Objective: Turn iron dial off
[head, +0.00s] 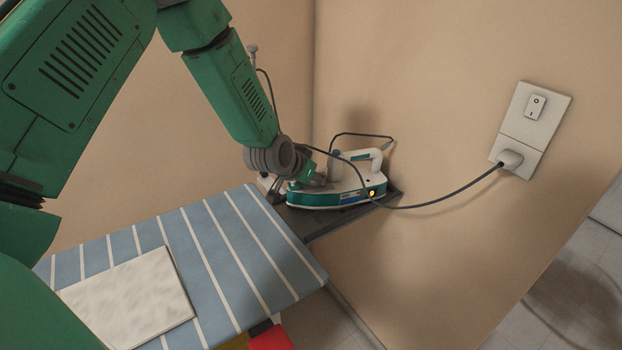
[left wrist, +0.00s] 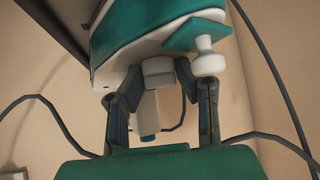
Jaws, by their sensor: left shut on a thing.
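The white and teal iron (head: 345,195) rests on a dark stand (head: 325,222) at the end of the ironing board. A small amber light glows on its side. My left gripper (head: 316,180) is at the iron's left part, largely hidden behind my wrist in the head view. In the left wrist view the iron (left wrist: 130,30) fills the top. My left fingers are closed around a pale knob-like part (left wrist: 157,70), which looks like the dial. Its setting cannot be read. A white rounded knob (left wrist: 208,60) stands just right of the fingers. My right gripper is out of view.
The iron's cord (head: 440,203) runs to a plug in the wall socket (head: 530,130), which has a switch above it. The blue striped ironing board (head: 235,240) holds a folded white cloth (head: 130,295). Walls stand close behind the iron.

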